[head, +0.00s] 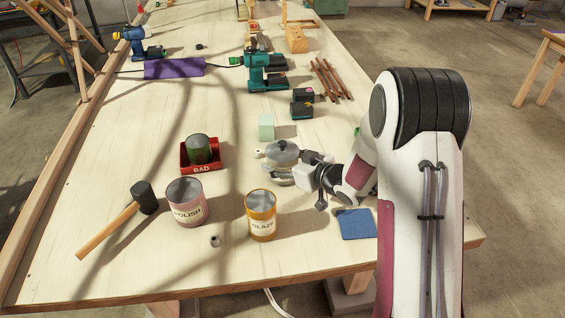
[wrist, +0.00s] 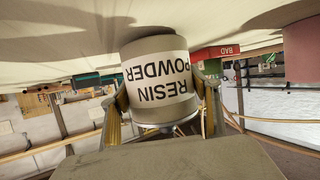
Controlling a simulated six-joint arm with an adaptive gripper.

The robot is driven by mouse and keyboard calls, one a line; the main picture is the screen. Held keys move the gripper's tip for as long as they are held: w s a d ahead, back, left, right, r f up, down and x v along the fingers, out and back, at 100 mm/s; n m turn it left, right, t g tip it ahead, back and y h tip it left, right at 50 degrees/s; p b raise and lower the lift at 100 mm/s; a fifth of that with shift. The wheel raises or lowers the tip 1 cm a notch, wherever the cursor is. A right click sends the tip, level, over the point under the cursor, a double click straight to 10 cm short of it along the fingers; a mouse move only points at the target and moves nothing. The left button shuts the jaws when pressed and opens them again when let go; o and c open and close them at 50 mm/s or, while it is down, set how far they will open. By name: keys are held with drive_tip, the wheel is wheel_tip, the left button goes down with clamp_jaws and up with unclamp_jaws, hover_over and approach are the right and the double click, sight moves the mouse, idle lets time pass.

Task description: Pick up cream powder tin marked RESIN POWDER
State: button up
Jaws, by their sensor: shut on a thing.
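The cream powder tin (wrist: 160,115) fills the middle of the wrist view, with a pale label reading RESIN POWDER upside down in that picture. My gripper (wrist: 166,88) has a finger on each side of the tin and is shut on it. In the head view my gripper (head: 303,178) reaches in from the right at the table's middle. A small cream patch of the tin (head: 279,177) shows at its left end, and the rest is hidden. I cannot tell whether the tin touches the table.
A lidded metal pot (head: 284,152) stands close behind my gripper. A red BAD tray (head: 202,169) holds a green can (head: 198,147). A blue pad (head: 356,223) lies front right.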

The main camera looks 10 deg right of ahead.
sight(283, 142)
drive_tip(key=shift+r, duration=4.7)
